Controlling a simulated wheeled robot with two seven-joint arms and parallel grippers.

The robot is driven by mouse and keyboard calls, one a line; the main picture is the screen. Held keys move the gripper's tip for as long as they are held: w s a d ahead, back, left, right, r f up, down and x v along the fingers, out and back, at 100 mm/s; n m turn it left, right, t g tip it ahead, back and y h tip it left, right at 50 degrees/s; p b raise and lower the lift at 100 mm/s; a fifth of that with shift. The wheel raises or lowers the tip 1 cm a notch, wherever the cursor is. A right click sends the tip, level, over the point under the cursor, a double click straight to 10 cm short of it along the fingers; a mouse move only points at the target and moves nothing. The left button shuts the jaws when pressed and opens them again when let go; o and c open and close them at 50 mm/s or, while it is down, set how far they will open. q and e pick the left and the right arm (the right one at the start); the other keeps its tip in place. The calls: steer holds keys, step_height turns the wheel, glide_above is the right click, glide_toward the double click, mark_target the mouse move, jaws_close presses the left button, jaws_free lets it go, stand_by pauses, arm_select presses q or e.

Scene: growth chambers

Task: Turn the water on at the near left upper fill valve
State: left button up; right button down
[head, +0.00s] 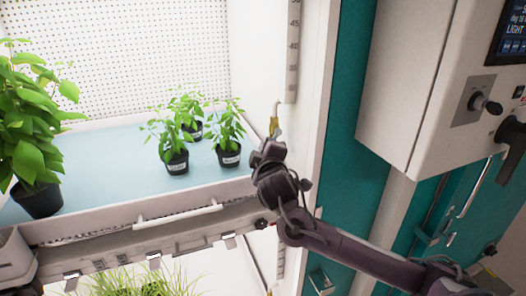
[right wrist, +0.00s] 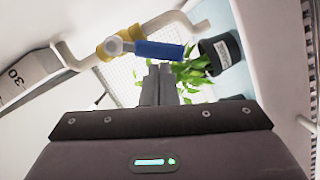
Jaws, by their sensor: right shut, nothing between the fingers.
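The fill valve (head: 274,125) is a small brass fitting on a pipe at the right wall of the upper chamber. In the right wrist view its brass body (right wrist: 108,48) sits on a pale bent pipe (right wrist: 70,56), with a blue lever handle (right wrist: 158,50) pointing right, at an angle to the pipe. My right gripper (head: 268,150) is at the valve and hides part of it in the head view. In the right wrist view its fingers (right wrist: 160,70) are together and empty, with the tips just below the blue lever; I cannot tell whether they touch it.
Several potted plants (head: 176,164) stand on the pale blue shelf (head: 110,160) left of my gripper. A white control box (head: 415,75) with knobs juts out at the right. The shelf's front rail (head: 135,217) and a lower chamber with grass (head: 125,283) lie below.

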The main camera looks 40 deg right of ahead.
steer(key=shift+s+d+f+n+t+h+b, duration=0.15)
steer(key=shift+d+f+n+b, duration=0.45)
steer(key=shift+n+b, duration=0.9)
steer(key=shift+s+d+f+n+t+h+b, duration=0.15)
steer(key=shift+d+f+n+b, duration=0.45)
steer(key=shift+b, duration=1.7)
steer(key=shift+a+r, duration=0.1)
